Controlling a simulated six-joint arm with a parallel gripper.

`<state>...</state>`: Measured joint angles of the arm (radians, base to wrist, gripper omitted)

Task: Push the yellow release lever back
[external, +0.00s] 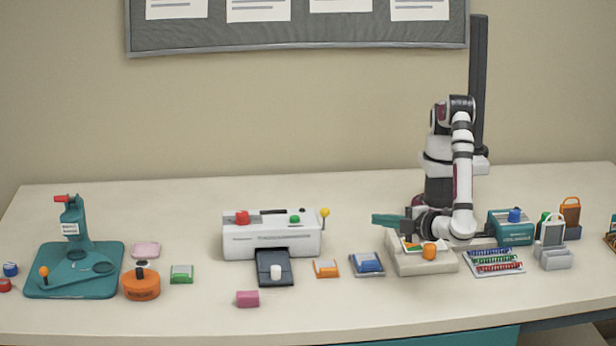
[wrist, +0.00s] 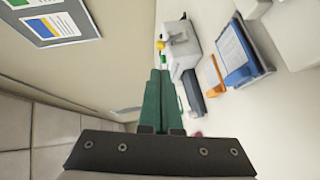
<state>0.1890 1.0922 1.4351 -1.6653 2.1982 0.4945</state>
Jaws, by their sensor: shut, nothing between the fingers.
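The yellow release lever (external: 325,212) is a round yellow knob on a short stem at the right end of the white laminator (external: 290,243). In the wrist view the yellow knob (wrist: 160,45) shows just beyond my fingertips, beside the laminator body (wrist: 182,52). My gripper (external: 376,219) has green fingers, shut and empty. It points left towards the lever at about knob height, with a clear gap between them in the external view. The shut fingers also show in the wrist view (wrist: 161,74). The lever's base is too small to make out.
An orange tray (external: 327,271) and a blue tray (external: 367,268) lie right of the laminator. A beige box (external: 420,266) with an orange knob stands under my forearm. A dark tray (external: 275,280) is in front of the laminator. The space between my fingertips and the lever looks free.

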